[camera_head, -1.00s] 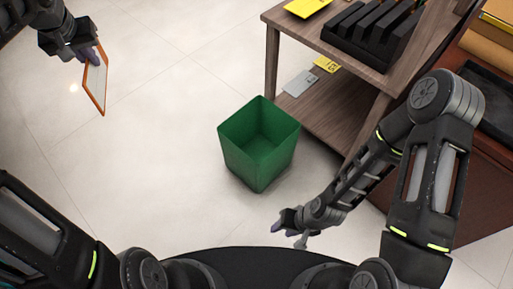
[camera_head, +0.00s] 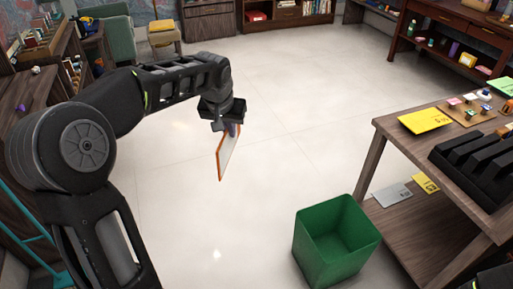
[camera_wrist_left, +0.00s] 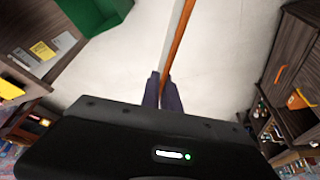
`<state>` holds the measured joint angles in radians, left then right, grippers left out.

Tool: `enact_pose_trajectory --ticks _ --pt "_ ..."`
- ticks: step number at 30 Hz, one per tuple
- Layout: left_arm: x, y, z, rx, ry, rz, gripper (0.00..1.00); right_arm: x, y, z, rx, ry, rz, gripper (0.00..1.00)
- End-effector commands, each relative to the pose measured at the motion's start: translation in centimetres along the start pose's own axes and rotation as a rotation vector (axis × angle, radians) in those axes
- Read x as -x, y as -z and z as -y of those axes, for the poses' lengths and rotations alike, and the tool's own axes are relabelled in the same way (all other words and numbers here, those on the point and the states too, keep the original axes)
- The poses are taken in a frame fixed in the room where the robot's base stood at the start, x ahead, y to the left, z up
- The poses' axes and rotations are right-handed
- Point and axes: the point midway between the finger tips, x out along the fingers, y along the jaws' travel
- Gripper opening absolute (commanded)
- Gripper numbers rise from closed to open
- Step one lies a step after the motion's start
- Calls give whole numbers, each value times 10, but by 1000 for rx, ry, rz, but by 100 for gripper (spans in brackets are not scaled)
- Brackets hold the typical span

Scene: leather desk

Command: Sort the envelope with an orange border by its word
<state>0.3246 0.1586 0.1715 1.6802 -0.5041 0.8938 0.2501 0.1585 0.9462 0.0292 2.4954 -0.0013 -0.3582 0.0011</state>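The envelope with an orange border (camera_head: 227,153) hangs tilted from my left gripper (camera_head: 234,128), over open floor in the middle of the head view. In the left wrist view the envelope (camera_wrist_left: 178,45) shows nearly edge-on between the two fingers of my left gripper (camera_wrist_left: 164,88), which are shut on it. No word on it can be read. A green bin (camera_head: 335,243), open at the top, stands on the floor to the right; its inside looks empty. It also shows in the left wrist view (camera_wrist_left: 95,14). My right gripper is out of view.
A wooden side table (camera_head: 390,135) at the right holds a yellow envelope (camera_head: 424,120) and a black slotted rack (camera_head: 470,160). A grey card (camera_head: 392,194) and a yellow card (camera_head: 426,183) lie on its lower shelf. The floor between my left gripper and the bin is clear.

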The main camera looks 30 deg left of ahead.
Motion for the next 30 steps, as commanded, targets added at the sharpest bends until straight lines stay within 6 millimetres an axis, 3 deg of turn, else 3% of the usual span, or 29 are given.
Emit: enact_pose_trajectory --ticks 1,6,12,17,30 --pt "-10 -9 -22 -29 -8 4 0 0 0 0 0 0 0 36" --pt "-42 -47 -90 -115 -39 0 0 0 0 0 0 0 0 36" --pt "-62 -92 -149 -198 -88 -4 0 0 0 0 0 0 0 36" --pt "-66 -107 -165 -221 -107 -5 0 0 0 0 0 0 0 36" --pt "-66 -107 -165 -220 -107 -5 0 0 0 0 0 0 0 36"
